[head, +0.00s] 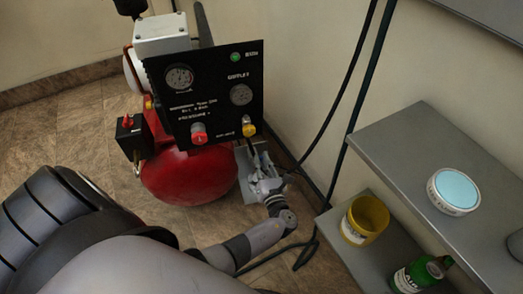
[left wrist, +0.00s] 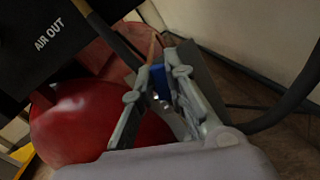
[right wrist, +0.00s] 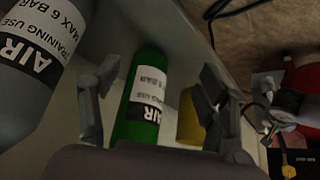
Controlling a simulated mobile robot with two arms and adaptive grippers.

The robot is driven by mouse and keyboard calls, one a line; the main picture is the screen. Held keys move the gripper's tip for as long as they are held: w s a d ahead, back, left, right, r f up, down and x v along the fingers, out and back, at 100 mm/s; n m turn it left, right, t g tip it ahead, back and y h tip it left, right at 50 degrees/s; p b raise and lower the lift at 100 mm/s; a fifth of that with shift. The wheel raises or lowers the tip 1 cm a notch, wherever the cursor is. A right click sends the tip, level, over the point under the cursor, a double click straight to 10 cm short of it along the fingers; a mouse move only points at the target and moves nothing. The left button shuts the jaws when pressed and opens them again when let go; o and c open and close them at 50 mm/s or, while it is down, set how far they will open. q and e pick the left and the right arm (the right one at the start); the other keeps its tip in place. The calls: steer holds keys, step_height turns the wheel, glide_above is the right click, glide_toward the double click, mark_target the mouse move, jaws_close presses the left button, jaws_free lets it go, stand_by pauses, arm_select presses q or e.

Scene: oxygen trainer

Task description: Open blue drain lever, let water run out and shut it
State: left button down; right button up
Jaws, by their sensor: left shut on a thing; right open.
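The blue drain lever (left wrist: 158,82) shows in the left wrist view, low beside the red tank (left wrist: 75,130). My left gripper (left wrist: 157,86) is shut on it, with a finger on each side. In the head view the left gripper (head: 263,172) is low at the right side of the red tank (head: 190,178), under the black gauge panel (head: 207,100); the lever is hidden there. I cannot tell how far the lever is turned, and I see no water. My right gripper (right wrist: 150,88) is open and empty in the right wrist view, with a green bottle (right wrist: 143,95) beyond its fingers.
A grey shelf unit (head: 385,150) stands at the right, with a white round tub with a blue top (head: 455,190), a yellow pot (head: 364,218) and the green bottle (head: 407,279). Black hoses (head: 335,125) hang along the wall. A grey cylinder (right wrist: 35,70) shows in the right wrist view.

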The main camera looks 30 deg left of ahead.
arm_select(q)
steer(key=shift+w+d+f+m+p, duration=0.15)
steer(key=shift+m+p, duration=0.1)
steer(key=shift+m, duration=0.2)
steer(key=shift+w+r+m+p, duration=0.1)
steer(key=shift+m+p, duration=0.1)
steer(key=shift+m, duration=0.25)
arm_select(e)
steer(key=s, duration=0.1)
steer(key=s+d+g, duration=0.1)
steer(key=s, duration=0.1)
steer(key=s+f+g, duration=0.1)
steer(key=shift+s+d+h, duration=0.15)
steer(key=shift+s+h, duration=0.05)
steer(key=shift+h, duration=0.1)
arm_select(q)
steer(key=c, duration=1.6)
jaws_free()
steer(key=v, duration=1.2)
steer(key=shift+f, duration=0.1)
